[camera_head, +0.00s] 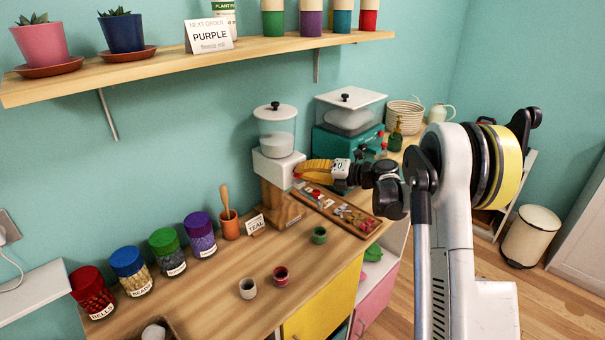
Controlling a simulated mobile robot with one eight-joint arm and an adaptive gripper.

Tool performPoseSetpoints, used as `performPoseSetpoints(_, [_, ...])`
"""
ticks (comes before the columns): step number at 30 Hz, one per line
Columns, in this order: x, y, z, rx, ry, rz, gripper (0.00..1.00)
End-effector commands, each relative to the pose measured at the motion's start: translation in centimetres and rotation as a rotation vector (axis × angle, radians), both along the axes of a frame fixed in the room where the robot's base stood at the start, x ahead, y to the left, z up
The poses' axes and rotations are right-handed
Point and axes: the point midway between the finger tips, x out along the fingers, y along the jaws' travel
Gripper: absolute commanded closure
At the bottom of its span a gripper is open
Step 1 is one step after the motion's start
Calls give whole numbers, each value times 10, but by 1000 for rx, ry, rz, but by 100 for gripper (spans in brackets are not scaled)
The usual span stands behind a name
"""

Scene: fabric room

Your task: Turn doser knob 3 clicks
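The doser (276,132) is a clear round hopper of white powder with a white lid, on a white block body and a wooden stand. It stands against the wall at the middle of the counter. My gripper (299,171), with yellow-orange fingers, reaches in from the right to the right side of the white body. A small red spot shows at the fingertips. The knob is not clearly visible, being hidden behind or between the fingers. I cannot tell whether the fingers touch it or are closed.
A wooden tray (368,229) of small items lies below my gripper. A teal machine (330,143) stands behind it. Cups, including a red one (281,276), and labelled jars such as the purple-lidded one (201,234) stand on the counter (225,278). A shelf (170,66) hangs above.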

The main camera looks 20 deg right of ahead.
Motion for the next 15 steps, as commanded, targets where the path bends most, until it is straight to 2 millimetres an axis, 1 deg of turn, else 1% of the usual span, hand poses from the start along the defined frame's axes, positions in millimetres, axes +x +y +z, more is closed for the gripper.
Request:
performPoseSetpoints(6, [1,-1,-3,168,89,0,100])
performPoseSetpoints(15, [1,-1,-4,360,194,0,100])
